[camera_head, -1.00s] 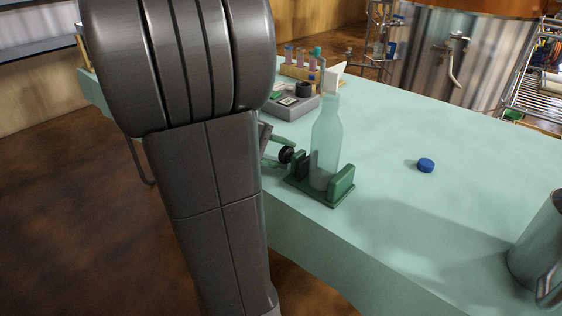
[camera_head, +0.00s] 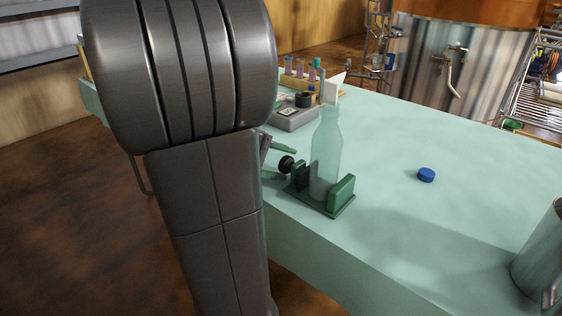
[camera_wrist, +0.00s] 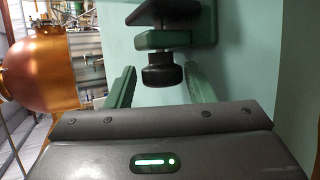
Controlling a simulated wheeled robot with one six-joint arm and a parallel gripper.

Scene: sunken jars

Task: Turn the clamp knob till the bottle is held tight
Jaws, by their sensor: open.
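A pale translucent green bottle (camera_head: 326,155) stands upright in a dark green clamp (camera_head: 342,194) near the table's front edge. The clamp's black knob (camera_head: 286,164) sticks out on the left; in the wrist view the knob (camera_wrist: 161,71) lies ahead, between and just beyond my two green fingertips. My gripper (camera_wrist: 161,85) is open, with the fingers apart on either side and no visible contact with the knob. In the head view my gripper (camera_head: 279,162) is partly hidden behind my arm. Whether the jaw touches the bottle is unclear.
A blue cap (camera_head: 426,175) lies on the table (camera_head: 400,230) to the right. A metal jug (camera_head: 543,262) stands at the right edge. A grey device (camera_head: 292,116) and a tube rack (camera_head: 301,81) stand behind the bottle. The table's middle is clear.

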